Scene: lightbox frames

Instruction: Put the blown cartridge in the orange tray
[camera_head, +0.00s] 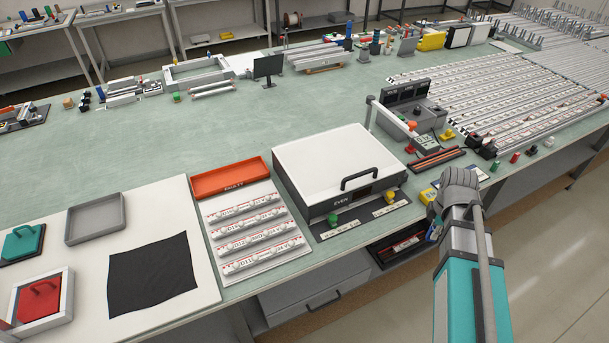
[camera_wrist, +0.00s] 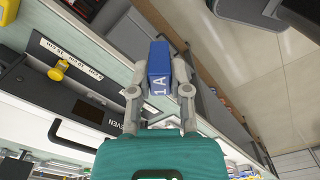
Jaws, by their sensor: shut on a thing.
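My gripper (camera_wrist: 159,75) is shut on a blue cartridge (camera_wrist: 159,60) marked "1A" in white; its two grey fingers press on its sides in the wrist view. Whether this cartridge is blown cannot be told. In the head view my gripper (camera_head: 450,198) is at the right, over the bench's front edge, and largely hides what it holds. My gripper is well to the right of the tray.
A white tester (camera_head: 335,160) with a black handle stands between the tray and my gripper. A white rack with several tubes (camera_head: 255,233) lies in front of the tray. A grey tray (camera_head: 95,218) and black cloth (camera_head: 150,275) lie left. The mid-bench behind is clear.

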